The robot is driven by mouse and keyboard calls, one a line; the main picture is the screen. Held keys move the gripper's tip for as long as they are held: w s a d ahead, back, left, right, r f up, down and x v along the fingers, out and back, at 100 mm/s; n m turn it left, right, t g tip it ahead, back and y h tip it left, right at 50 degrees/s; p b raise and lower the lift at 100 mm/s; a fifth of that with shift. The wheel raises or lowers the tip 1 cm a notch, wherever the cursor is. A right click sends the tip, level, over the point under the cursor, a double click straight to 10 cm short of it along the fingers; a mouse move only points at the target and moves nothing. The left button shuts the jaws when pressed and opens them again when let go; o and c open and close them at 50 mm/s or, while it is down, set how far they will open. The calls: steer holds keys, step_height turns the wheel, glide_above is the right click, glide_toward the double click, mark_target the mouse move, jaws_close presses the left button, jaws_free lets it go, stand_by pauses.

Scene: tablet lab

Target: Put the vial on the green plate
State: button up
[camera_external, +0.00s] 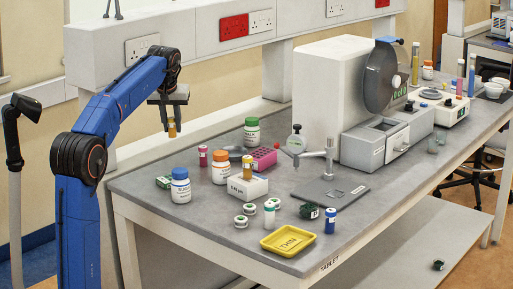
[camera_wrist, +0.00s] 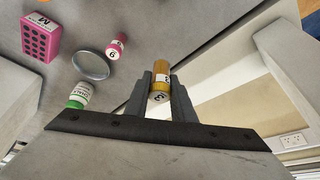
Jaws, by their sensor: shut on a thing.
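My gripper (camera_external: 171,120) is shut on an amber vial (camera_external: 172,129) with a white label, held up in the air near the back left edge of the bench. In the wrist view the vial (camera_wrist: 161,76) sits between the two dark fingers. Another amber vial (camera_external: 248,163) stands at a white labelled box (camera_external: 247,185) on the bench. I see no green plate; a yellow tray (camera_external: 270,241) with dark lettering lies at the bench's front edge.
White bottles with blue (camera_external: 180,187), orange (camera_external: 221,168) and green (camera_external: 252,132) caps stand on the bench. A red-pink vial (camera_external: 203,156), a pink rack (camera_external: 264,158), a blue vial (camera_external: 330,221) and a large white machine (camera_external: 325,95) stand there too. Some bare surface lies at the front left.

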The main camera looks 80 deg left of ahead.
steer(key=d+r, duration=0.2)
steer(key=d, duration=1)
steer(key=shift+s+d+f, duration=0.1)
steer(key=shift+f, duration=2.45)
steer(key=shift+d+f, duration=0.1)
steer(key=shift+f, duration=2.4)
steer(key=shift+f, duration=0.15)
steer(key=o, duration=1)
steer(key=v, duration=1.2)
steer(key=shift+s, duration=0.1)
